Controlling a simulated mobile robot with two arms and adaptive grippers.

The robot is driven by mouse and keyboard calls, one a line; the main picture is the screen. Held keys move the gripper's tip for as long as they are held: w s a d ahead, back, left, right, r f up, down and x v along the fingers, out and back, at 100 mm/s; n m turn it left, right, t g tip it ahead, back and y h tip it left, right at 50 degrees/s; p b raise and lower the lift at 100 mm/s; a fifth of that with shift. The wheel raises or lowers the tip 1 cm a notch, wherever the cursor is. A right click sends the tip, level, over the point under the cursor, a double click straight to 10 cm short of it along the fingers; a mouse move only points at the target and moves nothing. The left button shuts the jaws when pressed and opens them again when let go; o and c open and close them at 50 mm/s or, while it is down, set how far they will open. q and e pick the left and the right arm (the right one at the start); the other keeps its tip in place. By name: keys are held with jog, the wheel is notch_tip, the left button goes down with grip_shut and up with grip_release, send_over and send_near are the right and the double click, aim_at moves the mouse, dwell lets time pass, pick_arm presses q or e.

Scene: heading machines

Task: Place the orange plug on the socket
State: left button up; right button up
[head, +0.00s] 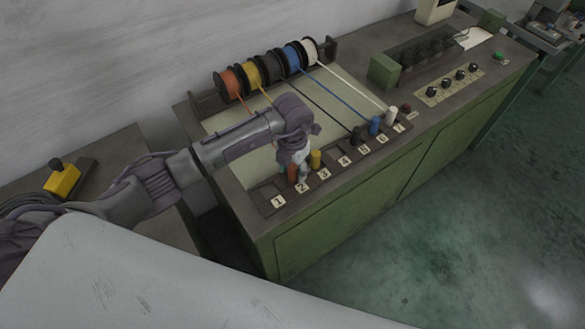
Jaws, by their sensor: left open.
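The orange plug (292,174) is at the near left end of the plug row, behind label 2. It is partly hidden by my left gripper (302,178), which points down right at it. The gripper is open; the picture is too small to show whether its fingers touch the plug or are around it. I cannot tell whether the plug is fully seated. The dark socket by label 1 (277,202) looks empty. My right gripper is not in view.
A yellow plug (316,159) stands close right of my gripper; black (356,136), blue (375,125) and white (391,116) plugs stand farther along. Coloured spools (271,69) feed cables across the green machine (340,222). A yellow box (62,181) sits on the left table.

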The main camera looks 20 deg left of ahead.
aim_at(292, 166)
pick_arm(q)
jog(key=shift+r, duration=0.25)
jog(key=shift+w+r, duration=0.1)
jog(key=shift+r, duration=0.15)
notch_tip(292, 166, up, 11)
jog(key=b, duration=0.2)
jog(key=shift+r, duration=0.15)
